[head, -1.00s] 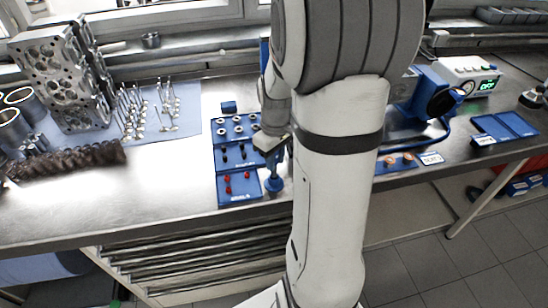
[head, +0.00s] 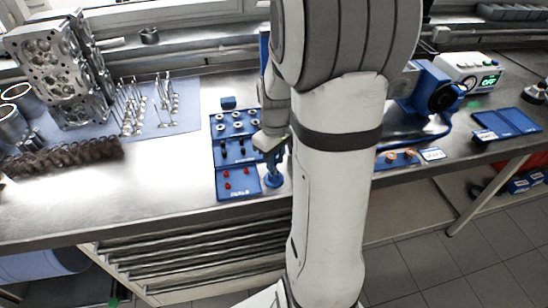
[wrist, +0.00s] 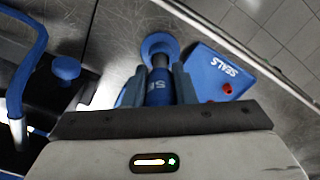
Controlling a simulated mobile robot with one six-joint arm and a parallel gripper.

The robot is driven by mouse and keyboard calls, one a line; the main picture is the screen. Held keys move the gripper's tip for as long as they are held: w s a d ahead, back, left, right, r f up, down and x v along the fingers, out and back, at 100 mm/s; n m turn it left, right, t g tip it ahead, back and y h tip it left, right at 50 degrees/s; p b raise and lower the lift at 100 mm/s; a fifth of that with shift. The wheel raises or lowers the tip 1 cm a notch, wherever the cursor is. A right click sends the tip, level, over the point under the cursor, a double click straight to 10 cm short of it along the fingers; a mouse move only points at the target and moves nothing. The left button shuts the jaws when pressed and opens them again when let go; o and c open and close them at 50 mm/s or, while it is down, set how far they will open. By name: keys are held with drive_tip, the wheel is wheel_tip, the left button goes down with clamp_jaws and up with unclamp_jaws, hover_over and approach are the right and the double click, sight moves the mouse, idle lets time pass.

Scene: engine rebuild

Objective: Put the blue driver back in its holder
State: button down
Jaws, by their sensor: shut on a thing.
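My gripper (head: 275,150) is low over the front of the bench, just right of the blue seals tray (head: 232,187). In the wrist view, my gripper (wrist: 158,92) is shut on the blue driver (wrist: 158,90), whose body with pale lettering shows between the fingers. A round blue piece (wrist: 160,44) shows just beyond the driver in the wrist view and below the gripper in the head view (head: 273,181). It looks like a base on the bench, perhaps the holder. I cannot tell whether the driver touches or sits in it. My arm hides part of the bench.
The tray holds red, black and ring-shaped parts close to the left of my gripper. A blue machine (head: 435,90) stands right. The bench's front edge is close.

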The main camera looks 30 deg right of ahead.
drive_tip(key=shift+f+b, duration=0.45)
drive_tip(key=shift+f, duration=0.2)
drive_tip(key=c, duration=1.1)
unclamp_jaws()
wheel_tip(320, 180, up, 8)
drive_tip(key=shift+f, duration=0.1)
